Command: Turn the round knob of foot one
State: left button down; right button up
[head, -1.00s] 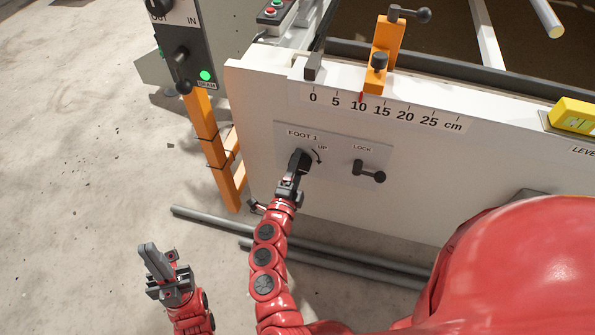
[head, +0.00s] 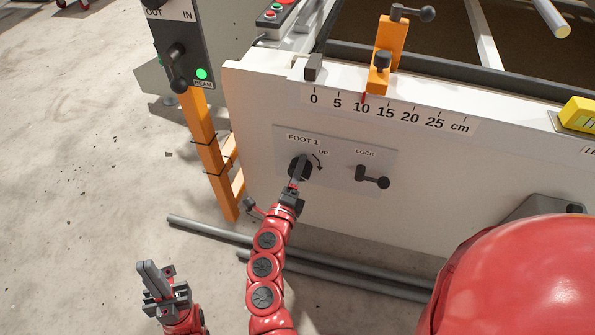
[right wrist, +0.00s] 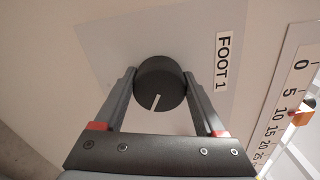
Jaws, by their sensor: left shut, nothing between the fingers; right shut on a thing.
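The round black knob of foot one (head: 301,167) sits on a grey plate labelled FOOT 1 (head: 345,160) on the white side panel. An arrow with the word UP curves beside it. My right gripper (head: 298,174) is shut on the knob. In the right wrist view, the knob (right wrist: 160,84) lies between the two fingers, and a white pointer line on its face points down and slightly left. Part of the knob is hidden by my gripper in the head view. My left gripper (head: 156,275) is shut and empty, low at the left, away from the panel.
A LOCK lever (head: 372,178) is right of the knob on the same plate. An orange post (head: 208,140) stands left of the panel. Grey pipes (head: 330,270) lie on the floor below. A cm scale (head: 385,112) runs above. The floor at left is open.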

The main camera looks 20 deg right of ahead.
jog(key=o, duration=1.3)
jog(key=shift+s, duration=0.1)
jog(key=p+v, duration=0.4)
jog(key=v, duration=1.3)
jog(key=shift+s+a, duration=0.1)
jog(key=shift+a, duration=0.1)
